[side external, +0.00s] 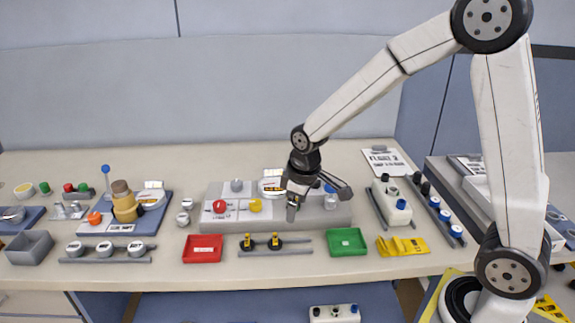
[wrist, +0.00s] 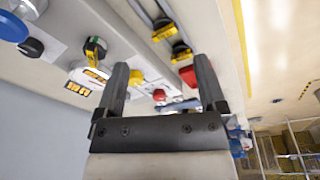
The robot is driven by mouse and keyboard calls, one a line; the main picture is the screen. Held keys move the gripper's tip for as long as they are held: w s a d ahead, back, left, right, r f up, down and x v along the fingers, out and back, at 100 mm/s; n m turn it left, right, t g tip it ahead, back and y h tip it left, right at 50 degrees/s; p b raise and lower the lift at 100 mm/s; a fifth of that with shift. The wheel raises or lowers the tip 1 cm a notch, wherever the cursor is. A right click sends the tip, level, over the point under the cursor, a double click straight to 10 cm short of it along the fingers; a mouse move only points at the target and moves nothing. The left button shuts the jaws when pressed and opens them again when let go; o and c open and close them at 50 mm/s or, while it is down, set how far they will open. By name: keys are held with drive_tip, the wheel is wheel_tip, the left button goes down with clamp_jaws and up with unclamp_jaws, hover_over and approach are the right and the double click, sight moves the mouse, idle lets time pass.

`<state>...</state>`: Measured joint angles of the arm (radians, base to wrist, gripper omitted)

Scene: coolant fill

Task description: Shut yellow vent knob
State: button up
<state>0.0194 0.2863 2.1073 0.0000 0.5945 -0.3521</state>
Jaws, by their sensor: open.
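The yellow vent knob (side external: 255,205) sits on the front of the grey panel block (side external: 215,226), right of a red knob (side external: 219,206). In the wrist view the yellow knob (wrist: 136,77) shows just inside the left finger, with the red knob (wrist: 158,95) further in between the fingers. My gripper (side external: 312,203) is over the right half of the block, to the right of the yellow knob and apart from it. Its jaws (wrist: 162,72) are open and empty. My gripper hides part of the block, including some of the area around the gauge.
A red tray (side external: 203,249), a rack with two yellow-black pieces (side external: 260,242) and a green tray (side external: 347,242) lie in front of the block. A blue-topped part (side external: 330,188) stands right of my gripper. A blue base with a tan stack (side external: 123,203) stands left.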

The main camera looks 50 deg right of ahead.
sight(255, 202)
drive_tip(key=w+n, duration=0.2)
drive_tip(key=w, duration=0.3)
drive_tip(key=w+d+f+n+g, duration=0.1)
drive_tip(key=w+n, duration=0.1)
drive_tip(key=w, duration=0.3)
drive_tip(key=w+d+n, duration=0.1)
drive_tip(key=w+n, duration=0.1)
drive_tip(key=w, duration=0.4)
drive_tip(key=shift+d+f+n+g, duration=0.2)
drive_tip(key=shift+n+g, duration=0.1)
drive_tip(key=shift+n, duration=0.1)
drive_tip(key=shift+w+d+f+n, duration=0.1)
drive_tip(key=shift+w+n, duration=0.2)
drive_tip(key=shift+w, duration=0.3)
drive_tip(key=shift+f, duration=0.1)
drive_tip(key=shift+f, duration=3.8)
clamp_jaws()
